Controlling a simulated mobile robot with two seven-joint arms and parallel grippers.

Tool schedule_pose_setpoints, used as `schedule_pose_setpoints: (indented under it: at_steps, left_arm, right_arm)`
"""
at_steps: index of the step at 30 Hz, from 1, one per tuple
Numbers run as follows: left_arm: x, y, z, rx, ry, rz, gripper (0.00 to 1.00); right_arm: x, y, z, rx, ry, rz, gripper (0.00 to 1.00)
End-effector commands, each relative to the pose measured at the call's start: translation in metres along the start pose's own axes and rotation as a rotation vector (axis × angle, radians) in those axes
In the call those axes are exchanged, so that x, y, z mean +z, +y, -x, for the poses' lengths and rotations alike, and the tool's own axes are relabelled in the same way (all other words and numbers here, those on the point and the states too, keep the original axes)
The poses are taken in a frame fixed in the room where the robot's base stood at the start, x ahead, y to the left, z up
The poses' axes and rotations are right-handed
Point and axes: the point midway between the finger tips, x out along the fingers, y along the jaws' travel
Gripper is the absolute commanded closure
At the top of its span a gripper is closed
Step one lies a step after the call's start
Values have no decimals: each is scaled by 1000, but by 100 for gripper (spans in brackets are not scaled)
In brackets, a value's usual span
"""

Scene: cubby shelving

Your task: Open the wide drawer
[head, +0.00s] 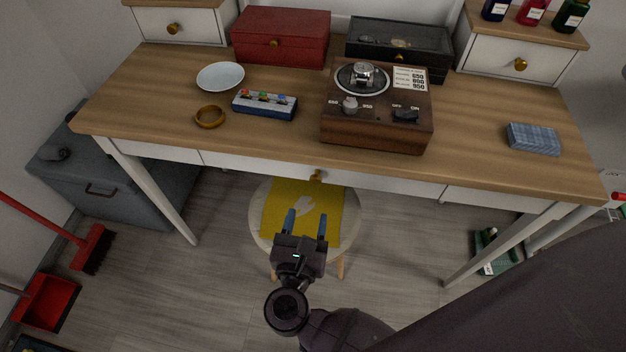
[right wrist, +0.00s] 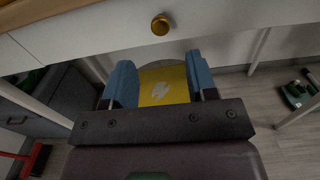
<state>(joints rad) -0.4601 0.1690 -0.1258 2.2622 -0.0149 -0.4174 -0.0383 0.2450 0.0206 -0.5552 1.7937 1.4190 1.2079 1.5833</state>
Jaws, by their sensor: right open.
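The wide drawer (head: 380,186) is the long white front under the wooden tabletop, and it looks shut. Its round brass knob (head: 316,176) sits at the middle of the front. In the right wrist view the knob (right wrist: 160,25) is near the top centre, above and beyond the fingers. My right gripper (head: 306,222) is open and empty, below and in front of the knob, not touching it. Its two blue fingers (right wrist: 158,80) stand apart in the right wrist view. My left gripper is not in view.
The desk (head: 480,125) carries a brown watch device (head: 375,135), a red box (head: 281,36), a plate (head: 220,76), a brass ring, a blue-and-white box and a blue cloth-patterned block (head: 533,139). A round stool (head: 350,225) with a yellow cover (head: 280,205) stands beneath. A grey chest is at left.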

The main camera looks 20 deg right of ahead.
Motion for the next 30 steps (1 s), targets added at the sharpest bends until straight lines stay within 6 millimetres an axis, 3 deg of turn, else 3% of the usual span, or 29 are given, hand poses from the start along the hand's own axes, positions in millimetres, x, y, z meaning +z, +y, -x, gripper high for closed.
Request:
schedule_pose_setpoints:
  at_steps: [9,15,30]
  left_arm:
    - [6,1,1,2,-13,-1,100]
    - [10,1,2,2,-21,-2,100]
    - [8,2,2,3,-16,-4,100]
  right_arm:
    - [1,0,-55,3,-4,4,48]
    - [0,0,-81,2,-3,4,48]
    - [0,0,-92,2,-1,4,49]
